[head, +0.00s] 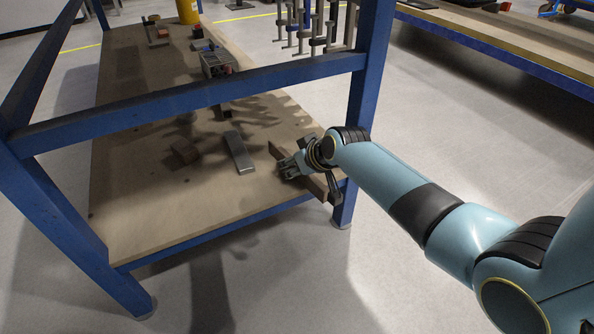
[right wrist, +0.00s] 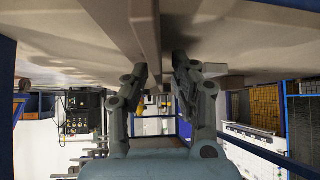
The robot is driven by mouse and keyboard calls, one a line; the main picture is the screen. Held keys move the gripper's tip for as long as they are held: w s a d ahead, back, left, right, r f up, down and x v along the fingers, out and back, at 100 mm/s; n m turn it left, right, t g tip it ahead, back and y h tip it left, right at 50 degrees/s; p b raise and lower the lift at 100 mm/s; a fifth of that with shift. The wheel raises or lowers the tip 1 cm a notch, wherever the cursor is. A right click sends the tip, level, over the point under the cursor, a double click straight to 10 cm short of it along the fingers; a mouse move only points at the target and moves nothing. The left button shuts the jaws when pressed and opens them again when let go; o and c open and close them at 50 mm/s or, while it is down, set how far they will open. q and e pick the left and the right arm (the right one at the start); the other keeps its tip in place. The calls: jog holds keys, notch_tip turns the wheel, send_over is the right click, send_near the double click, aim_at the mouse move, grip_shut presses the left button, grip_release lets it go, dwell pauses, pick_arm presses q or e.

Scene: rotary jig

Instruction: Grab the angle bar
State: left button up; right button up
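The angle bar (head: 316,187) is a long, narrow brownish-grey piece lying on the wooden lower shelf near its right edge. My right gripper (head: 289,168) is low over it, and the gripper hides its middle. In the right wrist view the bar (right wrist: 147,25) runs from the top edge down toward the space between the two fingertips. The right gripper (right wrist: 160,68) is open there, with a finger on each side of the bar and a gap visible. Whether a finger touches the bar cannot be made out. My left gripper is not in view.
A blue crossbar (head: 190,98) and a blue post (head: 366,95) stand close to my right arm. Several clamps (head: 312,35) hang behind. The shelf's front is clear.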

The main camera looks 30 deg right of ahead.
grip_shut()
jog(key=shift+r, duration=0.2)
dwell(0.4)
